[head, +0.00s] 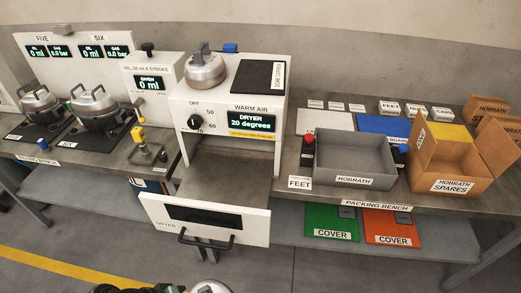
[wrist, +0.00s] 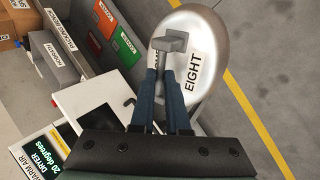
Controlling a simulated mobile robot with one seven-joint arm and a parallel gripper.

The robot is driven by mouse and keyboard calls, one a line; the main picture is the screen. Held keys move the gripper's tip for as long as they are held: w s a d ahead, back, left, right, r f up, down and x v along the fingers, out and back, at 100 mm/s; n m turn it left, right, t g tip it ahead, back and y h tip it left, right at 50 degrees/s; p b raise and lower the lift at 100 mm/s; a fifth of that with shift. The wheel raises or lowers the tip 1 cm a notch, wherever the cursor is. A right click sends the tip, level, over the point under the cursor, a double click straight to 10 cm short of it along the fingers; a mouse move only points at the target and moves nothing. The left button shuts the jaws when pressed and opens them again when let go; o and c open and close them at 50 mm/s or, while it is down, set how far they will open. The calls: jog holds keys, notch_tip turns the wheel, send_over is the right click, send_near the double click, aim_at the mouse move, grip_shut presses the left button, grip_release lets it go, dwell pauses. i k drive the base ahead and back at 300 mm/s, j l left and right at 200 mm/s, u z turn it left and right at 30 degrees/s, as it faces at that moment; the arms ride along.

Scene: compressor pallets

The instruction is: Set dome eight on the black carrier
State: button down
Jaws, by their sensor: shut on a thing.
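Dome eight (wrist: 208,80) is a pale metal dome with a white EIGHT label, in the wrist view. My gripper (wrist: 162,72) is shut on the grey handle on top of it and holds it over the floor, clear of the bench. At the bottom edge of the head view only a sliver of a silver dome (head: 209,286) and part of my dark arm show. The black carrier (head: 259,78), with a DOME CARRIER label, is a flat black pad on top of the white dryer, and it is bare.
Another silver dome (head: 206,70) stands just left of the carrier on the dryer (head: 229,103). The dryer's drawer (head: 204,215) is pulled out towards me. Pots FIVE (head: 39,104) and SIX (head: 96,110) stand left. A grey tray (head: 352,162) and open cardboard box (head: 452,172) stand right.

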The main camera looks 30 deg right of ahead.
aim_at(260, 74)
jog(key=l+z, duration=0.3)
jog(key=i+l+z, duration=0.25)
jog(key=l+z, duration=0.3)
jog(key=l, duration=0.15)
jog(key=i+l+u, duration=0.15)
jog(key=u, duration=0.2)
jog(key=i+l+u, duration=0.1)
jog(key=l+u, duration=0.25)
jog(key=i+l+u, duration=0.15)
jog(key=k+l, duration=0.05)
jog(key=l, duration=0.05)
